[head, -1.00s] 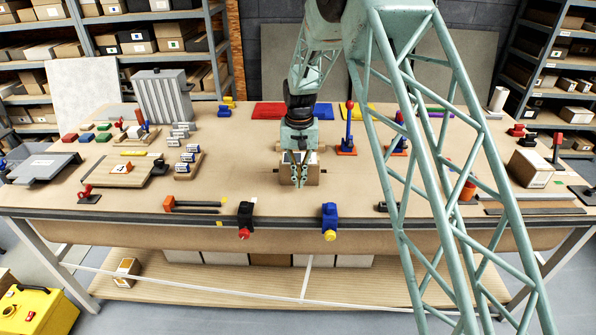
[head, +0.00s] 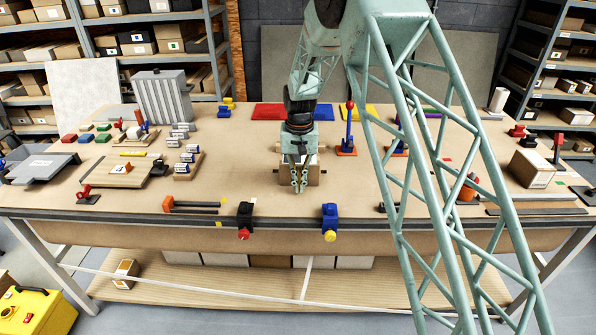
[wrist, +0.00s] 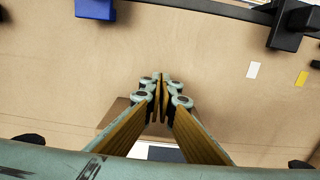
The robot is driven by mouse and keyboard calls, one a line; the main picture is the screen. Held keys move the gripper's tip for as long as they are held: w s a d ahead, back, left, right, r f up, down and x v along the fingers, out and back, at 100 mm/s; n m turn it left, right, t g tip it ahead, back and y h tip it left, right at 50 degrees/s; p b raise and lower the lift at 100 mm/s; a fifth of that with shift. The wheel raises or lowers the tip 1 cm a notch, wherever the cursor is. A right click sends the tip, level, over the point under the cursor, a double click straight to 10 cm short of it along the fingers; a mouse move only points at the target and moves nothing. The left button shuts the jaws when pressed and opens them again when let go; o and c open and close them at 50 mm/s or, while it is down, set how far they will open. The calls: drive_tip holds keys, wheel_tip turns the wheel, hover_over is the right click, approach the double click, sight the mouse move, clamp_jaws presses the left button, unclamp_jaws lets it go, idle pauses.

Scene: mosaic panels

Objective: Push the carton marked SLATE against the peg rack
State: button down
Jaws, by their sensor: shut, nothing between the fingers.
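A small brown carton (head: 315,176) stands on the bench just behind my gripper in the head view; its marking cannot be read there. Part of a brown box top (wrist: 112,112) shows behind the fingers in the wrist view. My gripper (head: 299,190) points down on the near side of the carton, its fingertips together and empty. The fingertips also meet in the wrist view (wrist: 161,78). The fingers cover part of the carton's near face, and I cannot tell whether they touch it. Pale wooden ends show behind the carton, perhaps the peg rack (head: 322,148), mostly hidden by my arm.
A black clamp (head: 245,218) and a blue clamp (head: 329,217) sit on the front bench edge.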

sight(299, 164)
drive_tip(key=shift+w+a+p, duration=0.1)
drive_tip(key=shift+w+p, duration=0.25)
drive_tip(key=shift+w, duration=1.5)
idle(0.6)
drive_tip(key=shift+s, duration=0.15)
drive_tip(key=shift+s+b, duration=0.45)
drive_tip(key=shift+s, duration=0.85)
drive_tip(key=shift+r, duration=0.1)
drive_tip(key=shift+r+p, duration=1.75)
drive_tip(key=shift+r, duration=2.65)
